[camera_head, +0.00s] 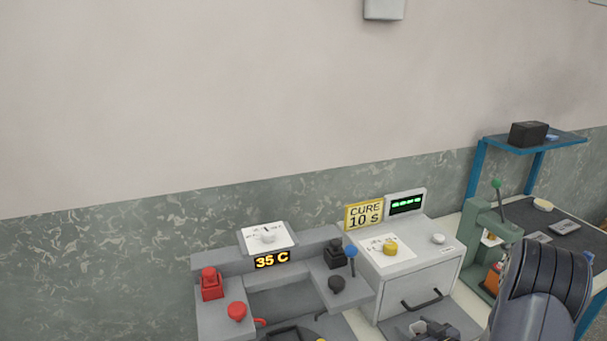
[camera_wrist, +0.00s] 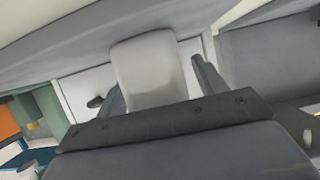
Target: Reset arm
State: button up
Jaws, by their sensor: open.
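My arm (camera_head: 540,290) shows in the head view at the lower right as a dark, ribbed link. My gripper's fingertips are not clear in that view. In the wrist view my gripper (camera_wrist: 157,80) is open, with its two dark fingers set wide apart. A pale grey rounded block shows between the fingers; I cannot tell what it is or whether it touches them. I see nothing clearly held.
A grey station with a 35 C display (camera_head: 272,260) and red knobs (camera_head: 237,311) stands low centre. Right of it is a cure box (camera_head: 412,268) with a yellow knob (camera_head: 390,249). A green press (camera_head: 490,240) and blue shelf (camera_head: 500,143) stand farther right. The wall above is mostly bare.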

jog(key=shift+r, duration=1.5)
jog(key=shift+f, duration=0.1)
